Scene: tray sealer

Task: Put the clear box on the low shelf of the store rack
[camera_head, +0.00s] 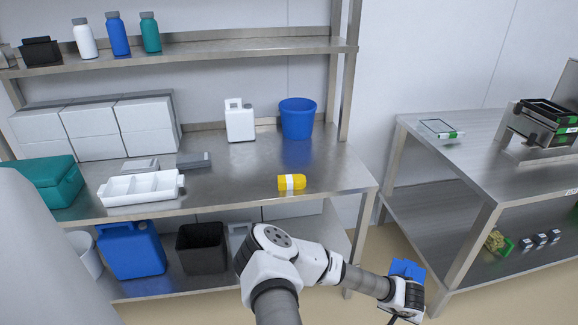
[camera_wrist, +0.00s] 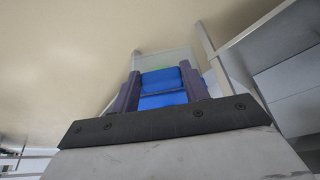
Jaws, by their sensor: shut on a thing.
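My gripper (camera_head: 404,287) is low in the gap between the rack and the right-hand bench. In the wrist view its two dark fingers (camera_wrist: 159,74) are shut on a box with blue between them (camera_wrist: 162,84). A clear, faintly green part (camera_wrist: 163,60) shows beyond the blue, so I take this as the clear box. In the head view only its blue part (camera_head: 408,268) shows above the gripper. The store rack (camera_head: 250,165) stands at the left. Its low shelf (camera_head: 200,285) holds several things and is partly hidden by my arm.
A blue jug (camera_head: 130,250) and a black bin (camera_head: 202,247) stand on the low shelf. Free shelf shows right of them, behind my arm. The bench (camera_head: 470,165) at the right bears a clear tray (camera_head: 437,128) with a green label. The rack's right post stands near my forearm.

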